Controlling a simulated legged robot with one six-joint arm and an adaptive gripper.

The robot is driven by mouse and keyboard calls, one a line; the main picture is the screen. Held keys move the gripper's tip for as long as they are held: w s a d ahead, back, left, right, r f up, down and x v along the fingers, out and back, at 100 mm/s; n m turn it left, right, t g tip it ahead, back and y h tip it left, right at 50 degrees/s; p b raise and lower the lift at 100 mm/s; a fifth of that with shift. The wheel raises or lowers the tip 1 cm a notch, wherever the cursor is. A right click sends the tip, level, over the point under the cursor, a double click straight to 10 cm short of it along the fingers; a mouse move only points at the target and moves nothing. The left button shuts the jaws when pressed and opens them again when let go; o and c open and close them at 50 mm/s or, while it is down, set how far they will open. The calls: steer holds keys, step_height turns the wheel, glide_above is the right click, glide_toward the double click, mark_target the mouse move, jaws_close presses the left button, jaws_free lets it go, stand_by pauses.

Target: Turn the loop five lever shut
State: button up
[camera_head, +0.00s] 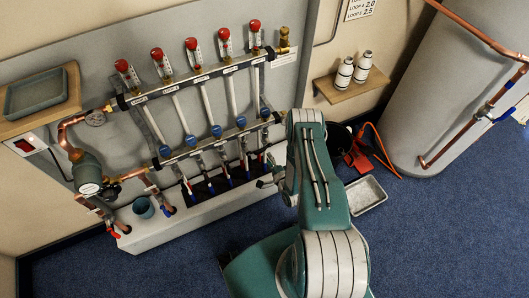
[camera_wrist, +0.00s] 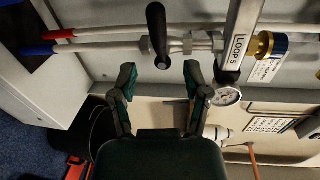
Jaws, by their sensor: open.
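The loop five lever (camera_wrist: 157,35) is a black handle on a metal valve in the wrist view. It lies across the pipe line, beside the bar labelled "LOOP 5" (camera_wrist: 236,52). My gripper (camera_wrist: 160,76) is open, with one finger on either side of the lever's lower end and a small gap short of it in the picture. Nothing is held. In the head view my gripper (camera_head: 266,180) is at the right end of the manifold's lower bar (camera_head: 215,143), and my arm hides part of that end.
Other loops' pipes with red and blue ends (camera_head: 208,176) stand close to the left. A gauge (camera_wrist: 226,96) and brass cap (camera_wrist: 263,45) are near my right finger in the wrist view. A black bucket (camera_head: 338,136), red tool (camera_head: 358,160) and tray (camera_head: 366,194) lie right.

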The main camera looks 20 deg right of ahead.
steer(key=s, duration=0.5)
steer(key=shift+s+d+r, duration=0.1)
steer(key=shift+d+r, duration=0.1)
steer(key=shift+r, duration=0.15)
steer(key=shift+s, duration=0.1)
